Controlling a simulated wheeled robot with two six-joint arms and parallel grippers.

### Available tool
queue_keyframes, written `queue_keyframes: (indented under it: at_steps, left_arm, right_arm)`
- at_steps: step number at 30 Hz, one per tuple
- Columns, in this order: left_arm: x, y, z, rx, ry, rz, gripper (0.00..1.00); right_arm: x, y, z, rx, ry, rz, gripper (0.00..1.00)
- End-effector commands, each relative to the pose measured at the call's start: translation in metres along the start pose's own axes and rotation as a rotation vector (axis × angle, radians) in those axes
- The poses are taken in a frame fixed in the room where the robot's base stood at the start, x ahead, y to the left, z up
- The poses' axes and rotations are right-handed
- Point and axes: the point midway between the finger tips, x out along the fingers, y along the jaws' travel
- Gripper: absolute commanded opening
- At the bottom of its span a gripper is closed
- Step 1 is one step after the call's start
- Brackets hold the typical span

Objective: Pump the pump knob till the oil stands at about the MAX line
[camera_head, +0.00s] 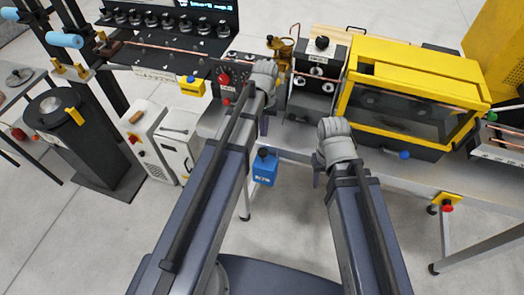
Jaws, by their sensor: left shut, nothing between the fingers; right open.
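My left gripper (265,74) reaches up to the bench beside the dark panel with a red knob (224,79). It is shut and empty; its fingertips are mostly hidden behind its own wrist. An amber and brass fitting (283,46) stands just behind and to its right. A black round knob (322,42) tops the dark machine to the right of that. I cannot tell for sure which is the pump knob. No oil level or MAX line can be made out. My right gripper (335,138) is open, in front of the bench edge, apart from these parts.
A yellow-framed enclosure (417,72) stands right of the dark machine. A white cabinet (180,150) and black drum (62,125) stand at left. The floor in front is clear.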

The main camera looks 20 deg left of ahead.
Motion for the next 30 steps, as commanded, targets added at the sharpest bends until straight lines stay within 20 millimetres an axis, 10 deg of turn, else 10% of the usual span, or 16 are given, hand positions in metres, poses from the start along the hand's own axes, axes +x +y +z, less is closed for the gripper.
queue_keyframes:
  at_steps: [17, 30]
  left_arm:
    - [0.007, 0.000, 0.000, 0.015, -0.001, 0.000, 0.00]
    - [0.055, 0.000, 0.000, 0.015, -0.001, 0.000, 0.00]
  right_arm:
    - [0.007, -0.001, 0.000, -0.001, 0.000, 0.000, 0.50]
    - [0.055, -0.005, -0.003, -0.011, 0.000, 0.002, 0.50]
